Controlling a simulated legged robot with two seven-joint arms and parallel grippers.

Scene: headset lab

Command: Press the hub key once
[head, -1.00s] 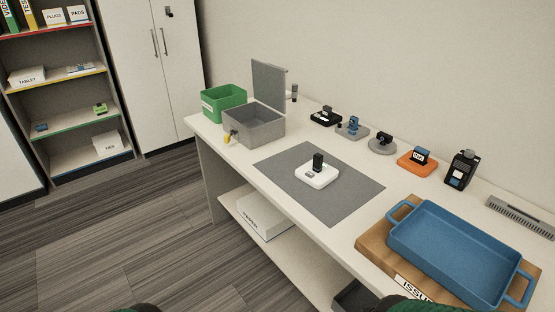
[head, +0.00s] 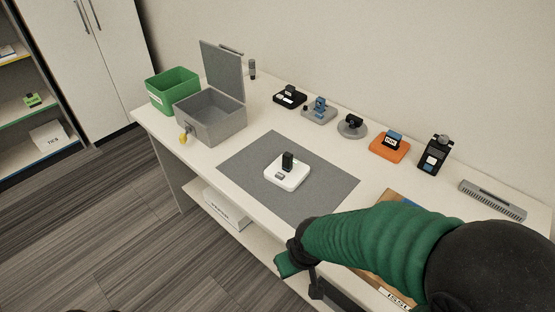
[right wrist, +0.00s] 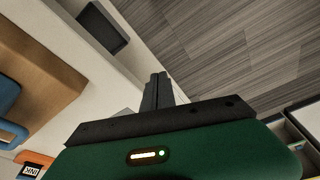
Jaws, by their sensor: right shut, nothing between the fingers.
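A white hub (head: 287,172) lies on the grey mat (head: 330,196) on the bench. A black upright piece (head: 288,161) stands on it, and a small grey key (head: 280,176) shows on its near side. My right gripper (head: 316,290) is low at the bench's front edge, nearer to me than the hub and to its right, apart from it. In the right wrist view its dark fingers (right wrist: 157,90) are together with nothing between them. The hub is not recognisable in the right wrist view. My left gripper is not in view.
A grey open-lidded box (head: 211,118) and a green bin (head: 173,91) stand at the left. Several small devices, one on an orange base (head: 389,147), line the wall. My right arm covers most of a brown board (head: 372,284). Space above the mat is clear.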

